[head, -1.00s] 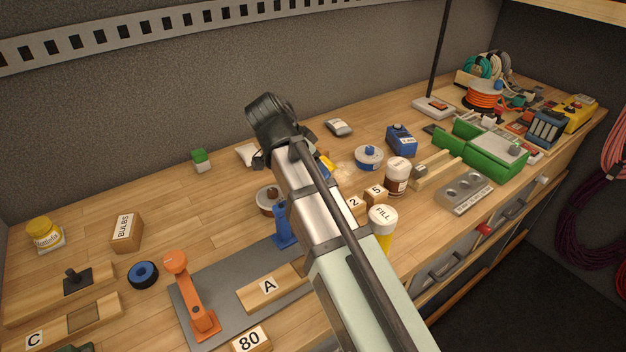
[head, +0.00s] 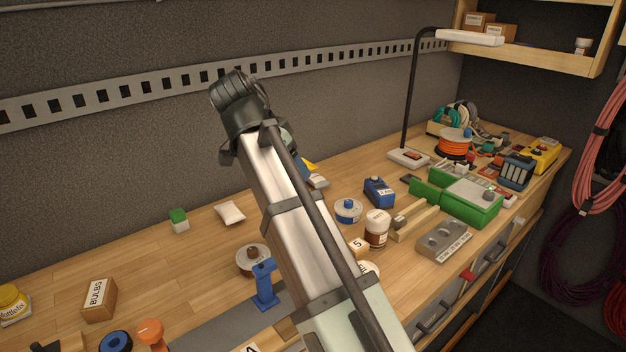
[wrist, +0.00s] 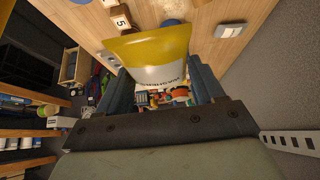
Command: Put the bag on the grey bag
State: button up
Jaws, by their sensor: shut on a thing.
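My gripper (wrist: 168,82) is shut on a yellow and white bag (wrist: 155,52) with dark print, held between the two fingers in the wrist view.
A lamp (head: 407,100) rises at the back.

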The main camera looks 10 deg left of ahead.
notch_tip(320, 180, up, 6)
jog(key=shift+w+f, duration=0.1)
jog(key=w+a+f+n+t+y, duration=0.1)
jog(key=w+f+n+t+y, duration=0.15)
jog(key=w+n, duration=0.4)
notch_tip(320, 180, up, 2)
jog(key=n+g+y, duration=0.7)
jog(key=n+y, duration=0.2)
jog(key=n, duration=1.1)
send_over(315, 179)
jog(key=d, duration=0.2)
jog(key=shift+n, duration=0.25)
jog(key=shift+d+f, duration=0.15)
jog(key=shift+f, duration=12.35)
jog(key=o, duration=1.2)
jog(key=shift+f, duration=0.1)
